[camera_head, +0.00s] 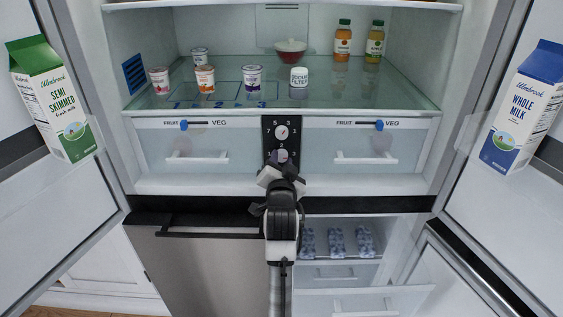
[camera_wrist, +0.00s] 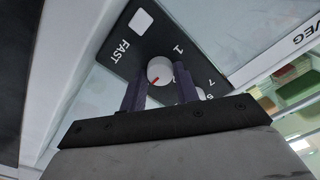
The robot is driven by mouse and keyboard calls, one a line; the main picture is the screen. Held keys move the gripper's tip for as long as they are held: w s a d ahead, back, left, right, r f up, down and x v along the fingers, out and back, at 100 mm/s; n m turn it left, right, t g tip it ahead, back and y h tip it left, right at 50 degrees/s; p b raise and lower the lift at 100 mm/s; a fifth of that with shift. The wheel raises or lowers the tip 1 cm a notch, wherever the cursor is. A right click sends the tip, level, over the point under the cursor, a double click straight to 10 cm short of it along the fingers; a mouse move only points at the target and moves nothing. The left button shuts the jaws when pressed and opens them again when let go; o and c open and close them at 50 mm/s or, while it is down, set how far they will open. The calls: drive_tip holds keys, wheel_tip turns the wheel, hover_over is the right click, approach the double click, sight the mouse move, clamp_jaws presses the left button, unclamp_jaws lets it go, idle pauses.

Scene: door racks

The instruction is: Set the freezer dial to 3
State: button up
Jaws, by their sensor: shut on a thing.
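A narrow black control panel (camera_head: 268,143) stands between the two drawers. Its upper white dial (camera_head: 281,132) is clear of my gripper. Its lower dial (camera_head: 282,155) is mostly hidden by my gripper (camera_head: 282,163). No word naming the freezer is readable. In the wrist view, a round white dial (camera_wrist: 160,69) sits between the two dark fingers of my gripper (camera_wrist: 160,88), which is shut on it. A red mark on the dial points down and left in that view. The digits 1, 7 and part of 5 show right of it, and FAST left. The digit 3 is not visible there.
Fruit/veg drawers flank the panel, the left drawer (camera_head: 185,150) and right drawer (camera_head: 365,150). Above, a glass shelf (camera_head: 330,98) holds yogurt pots and bottles. Open doors with a green milk carton (camera_head: 50,98) and blue milk carton (camera_head: 523,107) bound both sides.

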drive_tip(key=shift+r, duration=0.15)
drive_tip(key=o, duration=1)
drive_tip(key=shift+c, duration=0.2)
drive_tip(key=s+p, duration=0.2)
drive_tip(key=s, duration=1.1)
drive_tip(key=shift+s, duration=0.4)
